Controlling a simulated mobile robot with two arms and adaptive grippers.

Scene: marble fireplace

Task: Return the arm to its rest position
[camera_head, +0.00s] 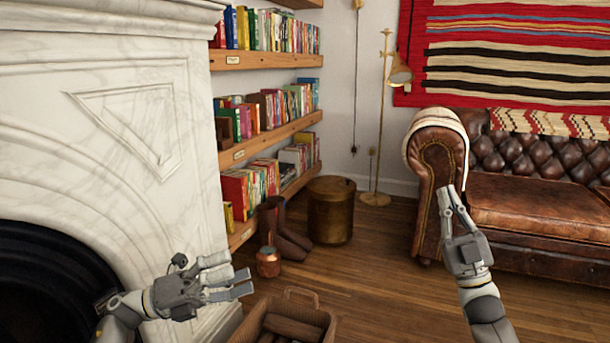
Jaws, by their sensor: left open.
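My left gripper (246,282) is at the lower left, in front of the marble fireplace (130,110). Its fingers point right and are apart, with nothing between them. It hangs above and left of a wicker basket (270,318). My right gripper (455,196) is at the right, pointing up, in front of the leather sofa (535,205) in the picture. Its two fingers look close together at the tips, and I see nothing held in them. I cannot tell how far its jaws are apart.
A copper pot (268,262), brown boots (289,240) and a brass bin (331,210) stand by the bookshelves (270,137). A brass floor lamp (385,120) stands behind. The wooden floor (380,285) between my grippers is clear right of the basket.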

